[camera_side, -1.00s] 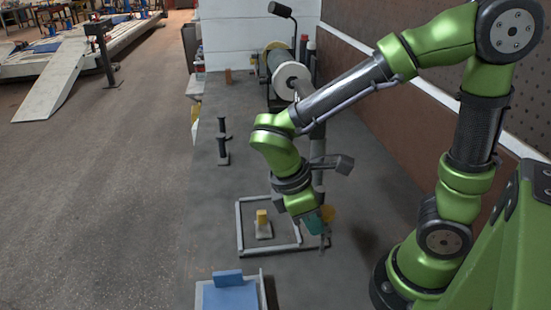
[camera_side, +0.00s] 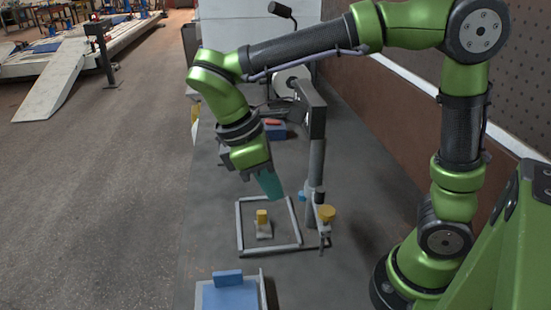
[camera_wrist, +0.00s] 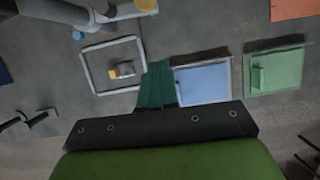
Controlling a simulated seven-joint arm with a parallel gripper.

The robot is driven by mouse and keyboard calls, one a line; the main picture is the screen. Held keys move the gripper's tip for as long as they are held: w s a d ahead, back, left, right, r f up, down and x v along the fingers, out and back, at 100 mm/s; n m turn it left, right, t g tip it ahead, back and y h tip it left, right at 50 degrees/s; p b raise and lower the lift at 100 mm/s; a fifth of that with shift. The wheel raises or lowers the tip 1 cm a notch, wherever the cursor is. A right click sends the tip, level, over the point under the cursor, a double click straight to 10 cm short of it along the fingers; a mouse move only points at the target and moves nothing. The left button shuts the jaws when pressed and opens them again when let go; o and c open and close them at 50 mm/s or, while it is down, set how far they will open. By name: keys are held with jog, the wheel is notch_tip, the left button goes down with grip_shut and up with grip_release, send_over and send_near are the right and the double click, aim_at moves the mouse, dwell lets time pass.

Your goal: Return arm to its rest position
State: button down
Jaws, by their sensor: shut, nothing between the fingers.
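My gripper (camera_side: 270,184) is in the air above the far part of the square grey frame (camera_side: 239,229) in the side view. Its teal fingers are together with nothing between them. In the wrist view the gripper (camera_wrist: 158,72) points out over the bench between the grey frame (camera_wrist: 92,75) and a blue tray piece (camera_wrist: 203,84). My fingers are well above the bench and touch nothing that I can see.
A dark upright post (camera_side: 316,165) with a yellow knob (camera_side: 326,213) stands close to the right of my gripper. A blue plate in a light tray (camera_side: 228,294) lies at the near edge. A green tray (camera_wrist: 275,73) shows in the wrist view.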

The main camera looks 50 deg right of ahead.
dwell(0.3)
jog(key=s+d+r+m+t+y, duration=0.1)
jog(key=s+d+m+t+y, duration=0.2)
jog(key=d+m+t, duration=0.6)
jog(key=m+t+y, duration=0.1)
jog(key=m+y, duration=0.1)
jog(key=m, duration=0.1)
jog(key=shift+d+r+m, duration=0.2)
jog(key=shift+d+m, duration=0.05)
jog(key=shift+m, duration=0.05)
